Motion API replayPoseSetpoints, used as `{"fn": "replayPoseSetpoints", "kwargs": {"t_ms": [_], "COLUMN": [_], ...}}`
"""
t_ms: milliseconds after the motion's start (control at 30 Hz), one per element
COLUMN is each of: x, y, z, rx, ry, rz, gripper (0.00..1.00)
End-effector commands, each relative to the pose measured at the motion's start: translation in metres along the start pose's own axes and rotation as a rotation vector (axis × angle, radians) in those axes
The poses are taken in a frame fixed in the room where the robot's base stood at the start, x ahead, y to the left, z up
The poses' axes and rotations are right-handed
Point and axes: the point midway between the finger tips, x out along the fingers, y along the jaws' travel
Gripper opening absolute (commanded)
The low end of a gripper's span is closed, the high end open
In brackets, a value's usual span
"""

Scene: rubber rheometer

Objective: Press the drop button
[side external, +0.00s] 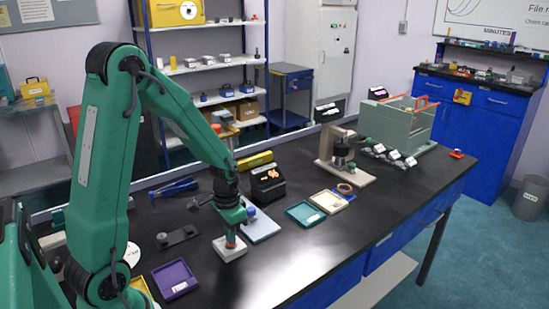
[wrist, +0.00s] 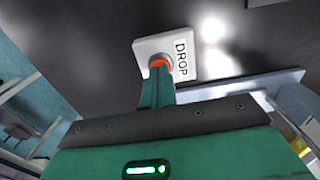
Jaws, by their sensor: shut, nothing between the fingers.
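The drop button is a white box (side external: 230,249) on the black bench in the side view, with a red-orange cap (side external: 230,240) on top. In the wrist view the white box (wrist: 185,60) carries the label "DROP", and the orange cap (wrist: 158,62) shows just past my fingertips. My gripper (side external: 231,234) is shut and empty, pointing down with its tips at the cap. In the wrist view my gripper (wrist: 158,72) covers part of the cap. The tips look in contact with it, but I cannot tell whether the cap is pushed in.
A light blue-grey plate (side external: 262,228) lies just behind the button. A purple tray (side external: 174,279) is to its left and a teal tray (side external: 305,213) to its right. A black display unit (side external: 268,184) stands behind. The bench front right of the button is clear.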

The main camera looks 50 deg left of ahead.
Motion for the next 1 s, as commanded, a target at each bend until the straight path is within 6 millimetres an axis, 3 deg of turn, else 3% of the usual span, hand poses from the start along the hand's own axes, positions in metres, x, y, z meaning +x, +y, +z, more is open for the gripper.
{"fn": "replayPoseSetpoints", "kwargs": {"t_ms": [367, 767, 1000], "x": [0.02, 0.019, 0.005], "y": [0.001, 0.001, 0.0], "z": [0.001, 0.002, 0.001], "rx": [0.0, 0.0, 0.0], "ry": [-0.004, -0.005, -0.002], "rz": [0.001, 0.002, 0.001], "gripper": [0.0, 0.0, 0.0]}}
